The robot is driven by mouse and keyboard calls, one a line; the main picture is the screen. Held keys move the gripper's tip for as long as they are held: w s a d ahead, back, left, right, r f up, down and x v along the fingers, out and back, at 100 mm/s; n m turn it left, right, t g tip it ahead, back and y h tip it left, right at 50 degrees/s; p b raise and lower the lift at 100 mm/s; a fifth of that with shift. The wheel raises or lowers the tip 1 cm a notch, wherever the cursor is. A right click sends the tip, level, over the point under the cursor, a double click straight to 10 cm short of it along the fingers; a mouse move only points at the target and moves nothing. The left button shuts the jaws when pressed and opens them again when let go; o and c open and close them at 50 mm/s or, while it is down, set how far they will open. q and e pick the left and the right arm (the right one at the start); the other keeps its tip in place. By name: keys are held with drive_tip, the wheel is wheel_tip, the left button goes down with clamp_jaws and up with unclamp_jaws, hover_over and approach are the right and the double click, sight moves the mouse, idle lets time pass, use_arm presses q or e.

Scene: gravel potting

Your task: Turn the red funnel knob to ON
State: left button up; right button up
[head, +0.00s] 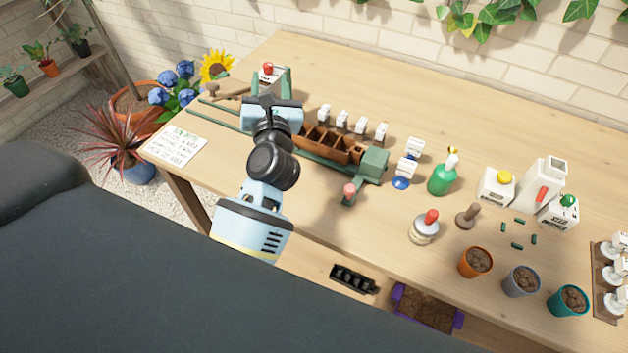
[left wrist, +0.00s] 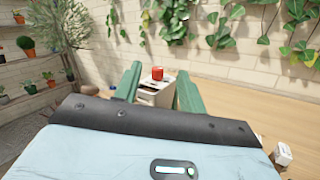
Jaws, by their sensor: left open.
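A red knob (head: 268,66) sits on top of a small white box (head: 263,77) at the back left of the table. In the left wrist view the red knob (left wrist: 157,74) and white box (left wrist: 154,96) show between my two green fingers, beyond the wrist housing. My left gripper (head: 271,76) is open, with a finger on each side of the box in the picture. I cannot tell whether either finger touches it. The box's lower part is partly hidden by the gripper. My right gripper is not in view.
A brown wooden planter tray (head: 330,144) and several white tags stand right of my arm. A white tower with a red part (head: 542,193), a green bottle (head: 442,180) and pots (head: 476,262) stand further right. Sunflower (head: 216,65) and blue flowers are left of the gripper.

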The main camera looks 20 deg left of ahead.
use_arm(q)
drive_tip(key=s+d+f+m+h, duration=0.4)
drive_tip(key=s+d+m+h, duration=0.2)
drive_tip(key=m, duration=0.8)
drive_tip(key=s+d+f+m+h, duration=0.4)
drive_tip(key=s+d+m+h, duration=0.2)
drive_tip(key=d+m+h, duration=0.3)
drive_tip(key=shift+m+g+h, duration=0.3)
drive_tip(key=shift+m+h, duration=0.7)
drive_tip(key=shift+m, duration=1.4)
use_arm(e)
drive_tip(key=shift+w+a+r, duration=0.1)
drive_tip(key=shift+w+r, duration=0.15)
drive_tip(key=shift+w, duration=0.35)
use_arm(q)
drive_tip(key=shift+s, duration=0.1)
